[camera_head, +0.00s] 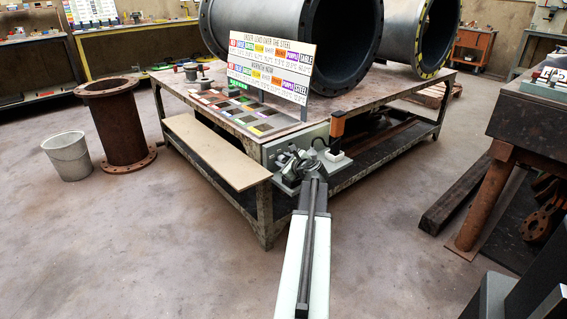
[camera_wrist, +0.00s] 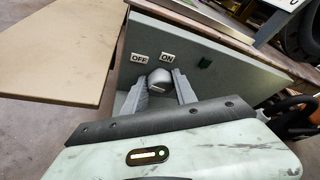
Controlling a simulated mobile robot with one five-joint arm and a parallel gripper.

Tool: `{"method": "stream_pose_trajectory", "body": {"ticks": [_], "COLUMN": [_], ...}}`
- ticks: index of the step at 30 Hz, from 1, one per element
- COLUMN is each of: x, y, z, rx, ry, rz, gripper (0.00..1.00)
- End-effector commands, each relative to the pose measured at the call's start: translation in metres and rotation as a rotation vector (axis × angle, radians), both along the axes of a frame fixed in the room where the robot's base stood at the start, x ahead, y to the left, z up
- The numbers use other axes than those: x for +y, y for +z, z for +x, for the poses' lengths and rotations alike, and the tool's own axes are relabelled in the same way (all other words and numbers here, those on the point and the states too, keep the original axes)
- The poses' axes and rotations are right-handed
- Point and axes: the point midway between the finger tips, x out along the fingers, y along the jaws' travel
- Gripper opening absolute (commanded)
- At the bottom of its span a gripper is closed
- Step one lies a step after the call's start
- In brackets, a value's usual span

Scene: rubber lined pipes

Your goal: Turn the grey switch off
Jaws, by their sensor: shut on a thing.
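The grey switch (camera_wrist: 160,77) is a rounded knob on a grey-green panel (camera_wrist: 215,60) in the wrist view. It sits just below the OFF label (camera_wrist: 139,58) and the ON label (camera_wrist: 168,57), nearer to ON. My gripper (camera_wrist: 161,87) has one ribbed finger on each side of the knob and is shut on it. In the head view my gripper (camera_head: 294,166) is at the front of the panel (camera_head: 290,146) on the workbench's side, and it hides the switch.
A beige board (camera_head: 215,150) juts out from the workbench (camera_head: 238,122) left of the panel, close to my arm. A rusty flanged pipe (camera_head: 118,125) and a bucket (camera_head: 68,156) stand left. Open floor lies in front.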

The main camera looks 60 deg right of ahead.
Motion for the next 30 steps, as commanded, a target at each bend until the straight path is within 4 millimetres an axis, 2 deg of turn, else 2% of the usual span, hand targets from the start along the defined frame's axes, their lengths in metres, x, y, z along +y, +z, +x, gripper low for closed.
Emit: {"method": "stream_pose_trajectory", "body": {"ticks": [8, 21, 22, 24, 30], "x": [0.002, 0.0018, 0.0018, 0.0017, 0.0011], "y": [-0.0014, -0.0009, -0.001, -0.0009, -0.0006], "z": [0.0001, -0.0001, -0.0002, -0.0002, -0.0004], "rx": [0.027, 0.031, 0.031, 0.031, 0.03], "ry": [0.003, 0.003, 0.002, 0.002, 0.001], "rz": [-0.075, -0.085, -0.084, -0.084, -0.085], "gripper": [0.0, 0.0, 0.39, 0.55, 0.55]}}
